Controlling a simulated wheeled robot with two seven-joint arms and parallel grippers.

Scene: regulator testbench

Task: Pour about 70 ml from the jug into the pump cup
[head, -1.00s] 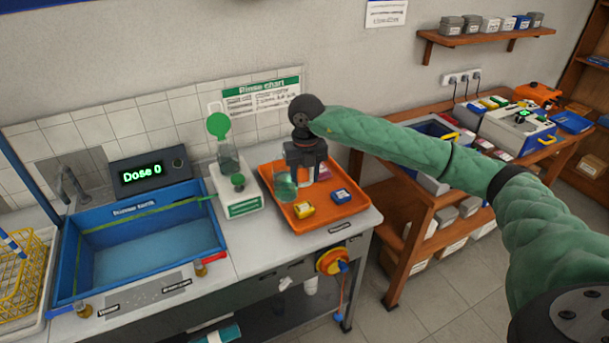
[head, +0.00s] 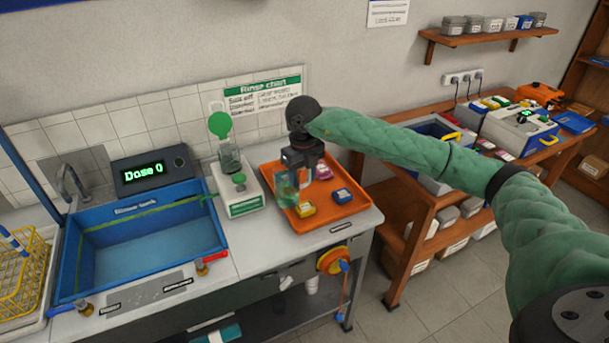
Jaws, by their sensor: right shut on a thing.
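My right gripper (head: 299,168) points down over the left part of the orange tray. It is shut on a clear greenish jug (head: 286,190), which is at its left side. The jug looks roughly upright; I cannot tell whether it touches the tray or how much liquid is in it. The clear pump cup (head: 230,160) stands at the back of a white pump unit (head: 244,204), left of the jug, under a green disc (head: 219,125). My left gripper is not in view.
The orange tray (head: 345,209) holds a yellow block (head: 306,209), a blue block (head: 342,196) and a pink item (head: 323,172). A display (head: 150,171) reads "Dose 0". A blue rinse tank (head: 140,240) lies left of the pump unit. A wooden bench stands at right.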

